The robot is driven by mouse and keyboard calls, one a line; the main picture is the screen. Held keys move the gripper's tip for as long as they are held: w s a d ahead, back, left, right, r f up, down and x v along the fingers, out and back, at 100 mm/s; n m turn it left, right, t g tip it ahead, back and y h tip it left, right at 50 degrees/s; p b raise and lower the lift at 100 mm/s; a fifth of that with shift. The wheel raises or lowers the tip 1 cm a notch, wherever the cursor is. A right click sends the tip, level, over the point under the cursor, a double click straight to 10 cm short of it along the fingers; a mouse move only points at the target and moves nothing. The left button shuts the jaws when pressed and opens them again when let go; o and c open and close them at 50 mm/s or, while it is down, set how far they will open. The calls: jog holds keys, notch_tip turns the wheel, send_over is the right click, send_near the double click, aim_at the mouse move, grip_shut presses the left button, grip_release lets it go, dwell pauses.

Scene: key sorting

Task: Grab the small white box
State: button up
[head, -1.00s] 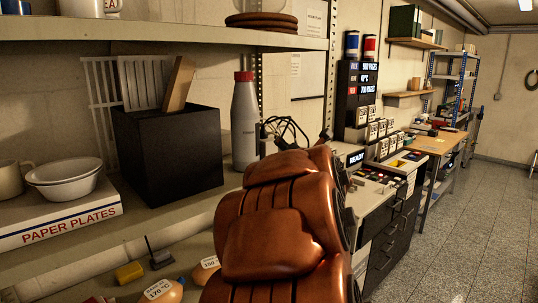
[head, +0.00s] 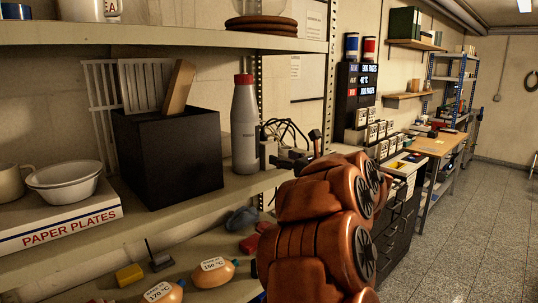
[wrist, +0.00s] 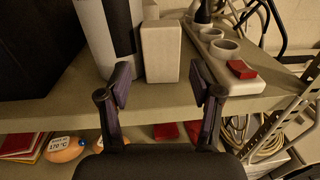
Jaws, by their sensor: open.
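The small white box (wrist: 160,52) stands upright near the front edge of the shelf in the wrist view, just right of the grey bottle (wrist: 104,35). My gripper (wrist: 160,84) is open and empty, its two dark fingers spread on either side of the box's lower front. The box appears a little beyond the fingertips, and I cannot tell the exact gap. In the head view the box (head: 268,152) is a pale sliver beside the bottle (head: 244,125), partly hidden around my gripper.
Right of the box, a white holder with round openings (wrist: 222,47) carries a red block (wrist: 242,69). Cables loop behind it. A black bin (head: 168,157) stands left of the bottle. Orange labelled objects (head: 213,271) lie on the lower shelf.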

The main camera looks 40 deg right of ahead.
aim_at(272, 152)
jog(key=shift+w+d+r+p, duration=0.15)
jog(key=shift+w+p, duration=0.45)
jog(key=shift+w, duration=0.7)
jog(key=shift+w+d+f+p, duration=0.15)
jog(key=shift+w+p, duration=0.45)
jog(key=shift+w, duration=0.65)
jog(key=shift+c, duration=0.3)
jog(key=c, duration=0.9)
